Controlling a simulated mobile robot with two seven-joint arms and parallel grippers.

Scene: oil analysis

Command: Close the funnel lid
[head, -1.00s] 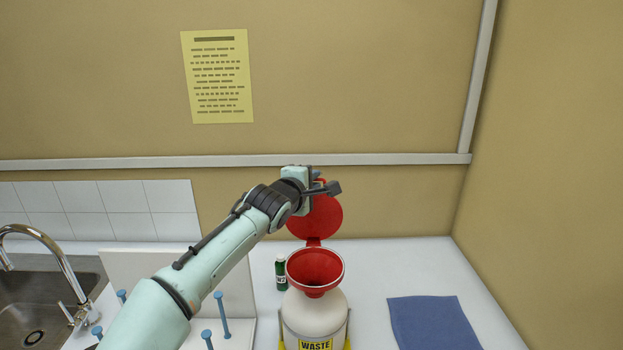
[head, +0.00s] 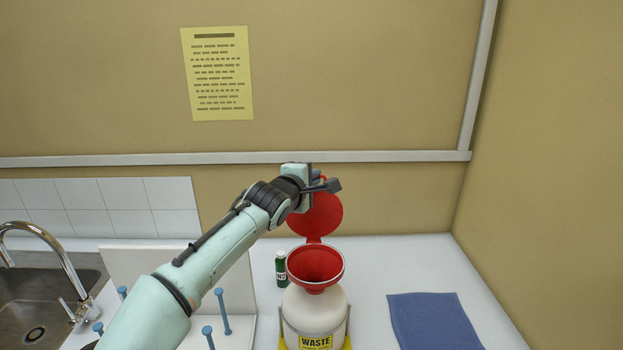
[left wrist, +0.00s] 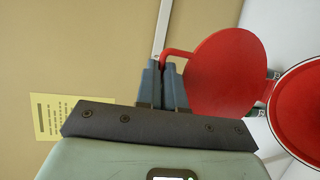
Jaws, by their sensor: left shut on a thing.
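The red funnel (head: 315,265) sits on top of the white waste container (head: 314,310), its mouth open upward. Its round red lid (head: 317,214) stands raised on the hinge behind the mouth; in the left wrist view the lid (left wrist: 228,72) and part of the funnel (left wrist: 301,108) show at the right. My left gripper (head: 320,184) is at the top edge of the lid. In the left wrist view its fingers (left wrist: 168,82) are shut on the lid's small curved red handle tab (left wrist: 176,53). The head view partly hides this grip behind the gripper. My right gripper is not in view.
A small green bottle (head: 282,269) stands just left of the funnel. A blue cloth (head: 434,322) lies to the right on the white counter (head: 395,262). A white board with blue pegs (head: 222,310) and a sink (head: 40,310) are at the left.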

